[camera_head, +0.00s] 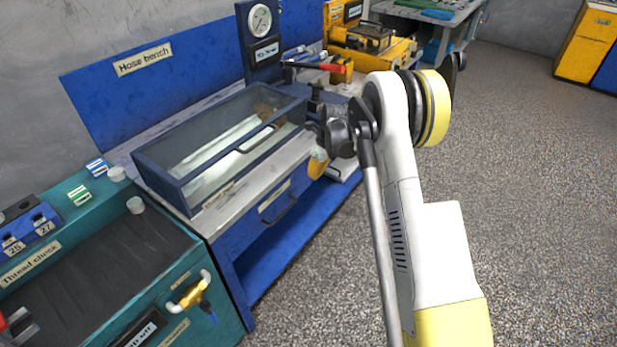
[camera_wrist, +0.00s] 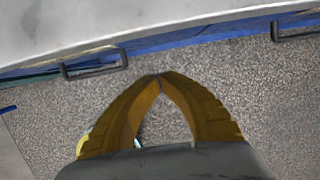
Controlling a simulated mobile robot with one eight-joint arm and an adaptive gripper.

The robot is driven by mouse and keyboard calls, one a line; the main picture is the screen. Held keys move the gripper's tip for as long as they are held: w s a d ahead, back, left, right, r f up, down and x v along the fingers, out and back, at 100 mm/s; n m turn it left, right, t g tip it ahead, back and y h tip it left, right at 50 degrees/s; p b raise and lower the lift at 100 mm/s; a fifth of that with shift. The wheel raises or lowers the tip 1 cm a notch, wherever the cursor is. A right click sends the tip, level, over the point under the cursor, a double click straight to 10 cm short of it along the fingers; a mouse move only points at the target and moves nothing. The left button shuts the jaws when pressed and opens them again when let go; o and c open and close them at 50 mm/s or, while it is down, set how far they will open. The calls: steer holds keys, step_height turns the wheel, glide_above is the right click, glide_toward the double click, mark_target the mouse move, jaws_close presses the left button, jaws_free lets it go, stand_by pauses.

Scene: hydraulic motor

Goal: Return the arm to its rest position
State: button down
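My arm reaches up from the bottom right of the head view and bends over at the top, in front of the hose bench. My gripper (camera_head: 317,168) shows there as a small yellow-orange part by the bench's front edge, partly hidden by my wrist. In the wrist view, the two yellow-brown fingers of my gripper (camera_wrist: 158,75) meet at their tips. Nothing is between them. Speckled floor lies behind the fingers, and the bench edge lies beyond the tips.
The blue hose bench (camera_head: 270,208) carries a box with a clear lid (camera_head: 220,145) and a gauge (camera_head: 260,19). A teal thread check station (camera_head: 180,264) stands at lower left. A yellow cabinet (camera_head: 586,44) stands far right. Open floor (camera_head: 530,160) lies at right.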

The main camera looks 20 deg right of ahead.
steer(key=p+v, duration=0.1)
steer(key=v, duration=0.4)
steer(key=shift+d+r+p, duration=0.1)
steer(key=shift+r+p, duration=0.2)
steer(key=s+a+r+n+t+h, duration=0.1)
steer(key=s+a+r+n, duration=0.2)
steer(key=s+r+n, duration=0.55)
steer(key=s+a+r+n+t, duration=0.15)
steer(key=s+r+n, duration=0.3)
steer(key=r, duration=0.75)
steer(key=s+a+r+n+t, duration=0.1)
steer(key=s+a+n, duration=0.1)
steer(key=s+n, duration=0.6)
steer(key=s+a+r+n+t, duration=0.1)
steer(key=s+n, duration=0.6)
steer(key=s, duration=0.8)
steer(key=shift+s+a+n+h, duration=0.15)
steer(key=shift+a+n+h, duration=0.2)
steer(key=shift+a, duration=0.25)
steer(key=shift+t, duration=0.25)
